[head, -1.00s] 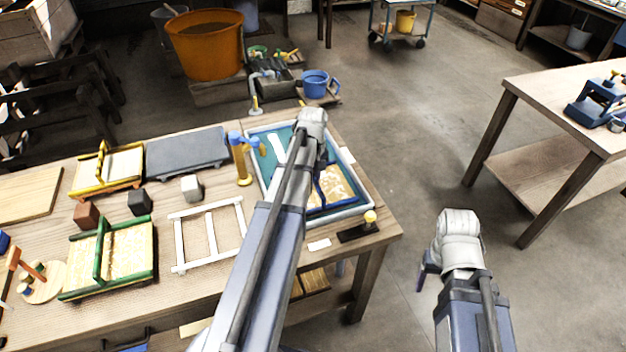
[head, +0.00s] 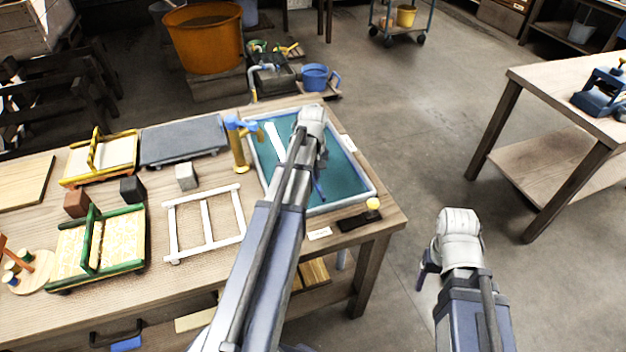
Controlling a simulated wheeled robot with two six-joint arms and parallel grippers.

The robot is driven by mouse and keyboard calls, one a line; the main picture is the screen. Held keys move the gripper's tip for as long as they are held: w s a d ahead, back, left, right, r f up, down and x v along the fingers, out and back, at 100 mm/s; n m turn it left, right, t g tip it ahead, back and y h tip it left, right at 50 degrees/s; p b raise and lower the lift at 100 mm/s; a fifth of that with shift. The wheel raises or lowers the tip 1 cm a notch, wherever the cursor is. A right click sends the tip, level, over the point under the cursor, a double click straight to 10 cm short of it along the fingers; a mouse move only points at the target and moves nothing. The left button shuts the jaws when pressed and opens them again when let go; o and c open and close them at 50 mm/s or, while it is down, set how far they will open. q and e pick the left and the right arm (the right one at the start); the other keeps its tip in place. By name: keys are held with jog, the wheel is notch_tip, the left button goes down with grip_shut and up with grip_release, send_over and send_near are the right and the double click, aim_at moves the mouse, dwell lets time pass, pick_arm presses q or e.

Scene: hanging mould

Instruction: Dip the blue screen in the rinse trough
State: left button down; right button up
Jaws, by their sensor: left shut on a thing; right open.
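The rinse trough (head: 366,197) is a pale-rimmed rectangular basin of teal water at the table's right end. My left gripper (head: 318,180) reaches over its middle, shut on the blue screen, with its fingers mostly hidden behind my arm. The screen's tan mesh does not show above the water. Only a narrow dark blue piece shows beside the arm, and I cannot tell whether it is handle or finger. My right gripper (head: 424,274) is open and empty, off the table's right side above the floor.
A yellow screen (head: 92,171), a green screen (head: 122,240) and a white wooden frame (head: 205,209) lie left of the trough. A blue and gold tap (head: 239,150) stands at its left rim.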

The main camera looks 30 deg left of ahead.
pick_arm(q)
jog(key=shift+w+a, duration=0.1)
jog(key=shift+a, duration=0.05)
jog(key=shift+w+a, duration=0.9)
jog(key=shift+a, duration=0.15)
jog(key=shift+s+d, duration=1)
jog(key=shift+d, duration=0.2)
jog(key=shift+w+a, duration=1)
jog(key=shift+a, duration=0.2)
jog(key=shift+s+d, duration=0.1)
